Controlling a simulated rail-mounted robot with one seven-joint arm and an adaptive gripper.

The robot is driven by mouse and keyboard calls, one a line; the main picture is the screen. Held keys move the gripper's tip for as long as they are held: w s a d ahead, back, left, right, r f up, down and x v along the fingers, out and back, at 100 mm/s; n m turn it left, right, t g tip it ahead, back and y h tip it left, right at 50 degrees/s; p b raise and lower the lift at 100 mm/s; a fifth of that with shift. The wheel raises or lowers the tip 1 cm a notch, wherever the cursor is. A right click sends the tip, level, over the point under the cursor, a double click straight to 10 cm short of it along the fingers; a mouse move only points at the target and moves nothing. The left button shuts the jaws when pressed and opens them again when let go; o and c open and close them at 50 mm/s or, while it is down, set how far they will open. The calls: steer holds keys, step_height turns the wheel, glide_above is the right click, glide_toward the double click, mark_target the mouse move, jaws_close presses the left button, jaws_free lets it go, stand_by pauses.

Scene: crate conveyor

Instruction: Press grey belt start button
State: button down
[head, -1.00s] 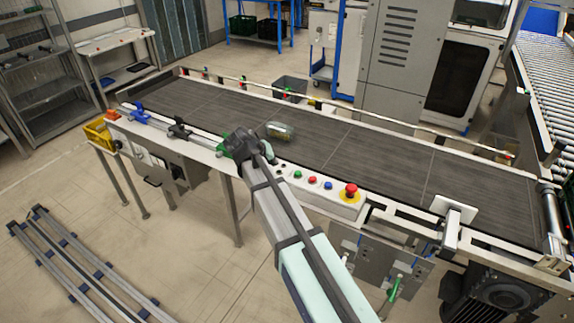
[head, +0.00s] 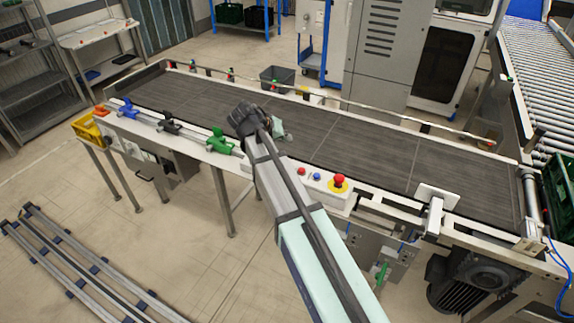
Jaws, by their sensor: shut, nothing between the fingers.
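The white button panel (head: 320,187) is on the near edge of the grey conveyor belt (head: 352,146). It shows a red button (head: 301,171), a blue button (head: 317,176) and a large red mushroom button (head: 339,181) on a yellow base. The panel's left end is hidden behind my arm, and no grey button shows. My gripper (head: 247,118) is dark and shut, with nothing visible held. It appears over the belt, up and left of the panel in the picture; its height is unclear. Its fingertips are hard to make out.
A pale, partly hidden item (head: 277,129) shows beside my gripper over the belt. Blue (head: 128,108), black (head: 169,126) and green (head: 218,142) clamps line the near rail. A white bracket (head: 436,196) stands right of the panel. A yellow bin (head: 88,128) is at the left end.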

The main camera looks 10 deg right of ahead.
steer(key=shift+f+b, duration=2.15)
steer(key=shift+f, duration=2.1)
steer(key=shift+f, duration=0.1)
steer(key=shift+f+b, duration=0.35)
